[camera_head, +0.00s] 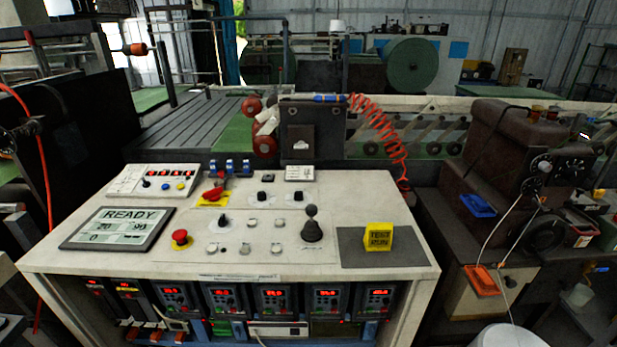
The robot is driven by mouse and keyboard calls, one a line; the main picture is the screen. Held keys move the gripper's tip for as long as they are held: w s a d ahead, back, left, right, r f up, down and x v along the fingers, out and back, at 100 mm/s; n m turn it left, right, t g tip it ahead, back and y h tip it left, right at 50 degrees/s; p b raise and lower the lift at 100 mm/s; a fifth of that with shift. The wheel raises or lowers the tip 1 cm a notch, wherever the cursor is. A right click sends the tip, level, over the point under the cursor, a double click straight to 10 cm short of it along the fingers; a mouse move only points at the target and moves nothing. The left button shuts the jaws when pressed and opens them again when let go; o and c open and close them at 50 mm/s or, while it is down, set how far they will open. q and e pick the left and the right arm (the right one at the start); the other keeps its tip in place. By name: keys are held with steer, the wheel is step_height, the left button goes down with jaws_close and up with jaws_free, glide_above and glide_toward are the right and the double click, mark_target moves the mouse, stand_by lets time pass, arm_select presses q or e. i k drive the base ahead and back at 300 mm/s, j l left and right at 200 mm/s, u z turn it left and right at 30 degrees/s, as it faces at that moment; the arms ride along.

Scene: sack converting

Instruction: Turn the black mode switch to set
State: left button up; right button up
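Several small black knobs stand on the pale control panel (366,193). One black knob (223,221) on a white round plate is left of centre, one black knob (262,197) is farther back, and another black knob (298,197) is to its right. I cannot tell which is the mode switch; the labels and pointer positions are too small to read. Neither of my grippers shows in the head view.
A READY display (119,228) lies at left, with a red mushroom button (180,237) beside it. A black joystick (312,226) and a yellow block (378,236) on a grey mat (352,256) are at right.

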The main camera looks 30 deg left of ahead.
mark_target(222, 222)
steer(key=u, duration=1.35)
steer(key=j+z, duration=0.15)
